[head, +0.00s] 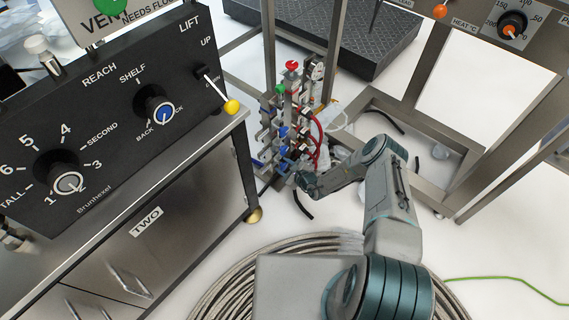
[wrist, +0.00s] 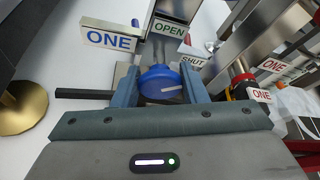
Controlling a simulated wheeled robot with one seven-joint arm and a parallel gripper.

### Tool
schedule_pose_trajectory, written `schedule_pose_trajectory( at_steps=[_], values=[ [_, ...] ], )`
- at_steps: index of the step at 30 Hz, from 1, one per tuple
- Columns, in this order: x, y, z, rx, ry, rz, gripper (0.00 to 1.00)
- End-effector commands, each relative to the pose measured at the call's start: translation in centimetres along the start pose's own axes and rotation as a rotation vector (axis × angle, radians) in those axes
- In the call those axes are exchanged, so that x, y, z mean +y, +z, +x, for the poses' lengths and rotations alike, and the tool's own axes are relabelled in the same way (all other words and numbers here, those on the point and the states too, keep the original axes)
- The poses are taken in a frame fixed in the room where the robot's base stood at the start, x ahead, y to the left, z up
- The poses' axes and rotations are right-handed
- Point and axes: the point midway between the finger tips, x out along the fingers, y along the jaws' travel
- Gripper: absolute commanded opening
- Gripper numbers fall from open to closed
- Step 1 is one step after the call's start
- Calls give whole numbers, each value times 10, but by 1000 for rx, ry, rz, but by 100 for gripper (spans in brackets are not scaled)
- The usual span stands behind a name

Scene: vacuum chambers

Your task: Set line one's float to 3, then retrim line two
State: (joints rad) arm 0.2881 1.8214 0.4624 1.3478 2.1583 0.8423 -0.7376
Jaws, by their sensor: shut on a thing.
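In the wrist view my gripper (wrist: 160,78) has its two fingers closed on either side of a blue round knob (wrist: 158,84) with a white pointer line. The line lies nearly level and points to the right. An OPEN sign (wrist: 169,28) stands behind the knob, and a SHUT sign (wrist: 191,63) is to its right. A ONE sign (wrist: 109,40) stands to the left. In the head view my gripper (head: 306,183) is low at the front of a cluster of valves (head: 283,118) with blue, green and red knobs. The gripped knob is hard to make out there. I cannot identify the float.
A black panel (head: 95,112) with dials and a yellow-tipped lever (head: 231,106) stands left, above a cabinet marked TWO (head: 146,222). Metal frame posts (head: 269,40) rise around the valves. Red hoses (head: 317,140) run beside them. Coiled hose (head: 235,285) lies on the floor.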

Motion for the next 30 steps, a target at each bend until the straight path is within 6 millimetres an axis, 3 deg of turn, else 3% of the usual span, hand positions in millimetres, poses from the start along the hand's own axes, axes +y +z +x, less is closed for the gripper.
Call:
schedule_pose_trajectory(
  at_steps=[9, 10, 12, 23, 30],
  values=[
    [2, -1, -1, 1, 2, -3, 16],
    [2, -1, -1, 1, 2, -3, 47],
    [2, -1, -1, 1, 2, -3, 61],
    [0, 0, -6, 1, 0, -3, 61],
    [-2, 3, -51, 3, 0, -1, 61]
  ],
)
